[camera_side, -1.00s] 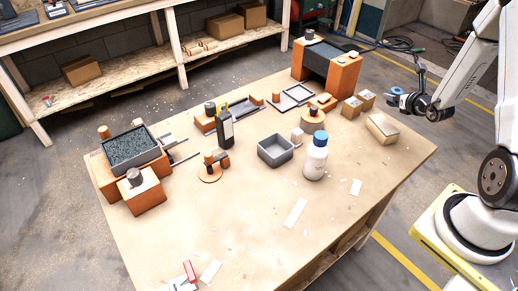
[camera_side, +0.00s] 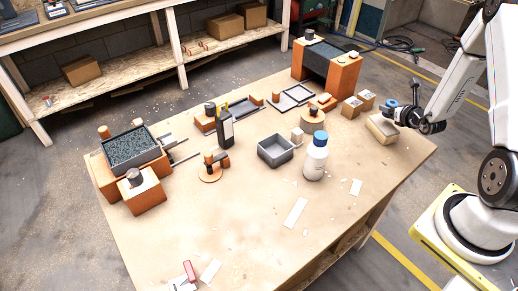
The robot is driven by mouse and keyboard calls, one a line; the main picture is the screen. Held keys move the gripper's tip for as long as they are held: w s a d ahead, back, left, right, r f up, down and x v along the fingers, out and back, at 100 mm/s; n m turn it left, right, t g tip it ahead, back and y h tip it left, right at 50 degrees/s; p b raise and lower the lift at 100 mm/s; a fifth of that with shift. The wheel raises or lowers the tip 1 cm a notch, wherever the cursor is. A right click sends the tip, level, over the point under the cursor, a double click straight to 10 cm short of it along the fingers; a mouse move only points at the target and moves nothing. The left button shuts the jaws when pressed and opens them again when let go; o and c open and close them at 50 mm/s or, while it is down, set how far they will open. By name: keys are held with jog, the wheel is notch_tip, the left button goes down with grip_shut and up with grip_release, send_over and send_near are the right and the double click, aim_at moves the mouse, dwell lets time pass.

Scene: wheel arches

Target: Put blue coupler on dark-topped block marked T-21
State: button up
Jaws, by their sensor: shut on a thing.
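My gripper (camera_side: 402,114) is at the right side of the table, above and just beyond a pale box. It is shut on a small blue coupler (camera_side: 392,103), which shows at the fingertips, partly hidden by the gripper.
A pale box (camera_side: 381,131) stands below my gripper, with small cardboard boxes (camera_side: 352,107) to its left. A white bottle (camera_side: 315,160) with a blue cap stands by a grey bin (camera_side: 275,151). The table's front middle is mostly clear, with paper strips.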

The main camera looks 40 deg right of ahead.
aim_at(388, 116)
jog(key=shift+f, duration=1.8)
jog(key=shift+f, duration=0.1)
jog(key=o, duration=1.2)
jog(key=shift+o, duration=0.2)
jog(key=shift+s+r, duration=0.1)
jog(key=shift+r, duration=0.1)
jog(key=v, duration=0.7)
jog(key=shift+a, duration=0.2)
